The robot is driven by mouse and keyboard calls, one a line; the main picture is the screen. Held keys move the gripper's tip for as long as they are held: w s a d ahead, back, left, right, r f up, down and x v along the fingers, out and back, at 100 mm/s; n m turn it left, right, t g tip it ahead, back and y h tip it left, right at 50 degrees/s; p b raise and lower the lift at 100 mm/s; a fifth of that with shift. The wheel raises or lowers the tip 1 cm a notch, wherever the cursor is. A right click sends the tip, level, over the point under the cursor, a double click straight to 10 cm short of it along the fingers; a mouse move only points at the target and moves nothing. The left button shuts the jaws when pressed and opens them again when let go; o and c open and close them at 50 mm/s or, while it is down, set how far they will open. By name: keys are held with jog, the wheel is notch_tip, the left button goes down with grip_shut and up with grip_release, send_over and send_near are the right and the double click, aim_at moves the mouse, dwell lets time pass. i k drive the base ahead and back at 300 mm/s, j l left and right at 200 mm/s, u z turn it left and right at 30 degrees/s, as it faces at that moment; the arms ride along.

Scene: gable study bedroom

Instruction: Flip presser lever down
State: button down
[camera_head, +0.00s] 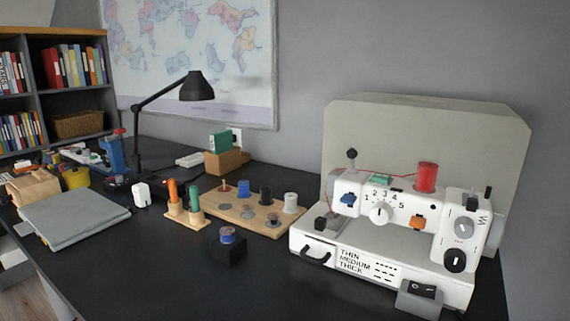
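A white sewing machine (400,237) stands at the right of the dark desk. Its front has a numbered dial (380,213), a small blue part (348,199) at the left and an orange lever-like part (418,222) right of the dial. I cannot tell for sure which part is the presser lever, or whether it is up or down. A red thread spool (427,177) stands on top, with red thread running left. My gripper is not in view.
A wooden spool rack (250,210), a block with orange and green pens (184,205) and a black block with a blue spool (227,246) stand left of the machine. A grey case (430,135) stands behind it. The desk's front middle is clear.

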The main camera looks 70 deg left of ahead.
aim_at(352, 153)
jog(key=k+u, duration=0.15)
jog(key=u, duration=0.25)
jog(key=k+j+u, duration=0.15)
jog(key=u, duration=0.2)
jog(key=k+j+u, duration=0.2)
jog(key=u, duration=0.2)
jog(key=k+j+u, duration=0.1)
jog(key=u, duration=0.25)
jog(key=k+j+u, duration=0.1)
jog(key=j+u, duration=0.95)
jog(key=k+j, duration=0.05)
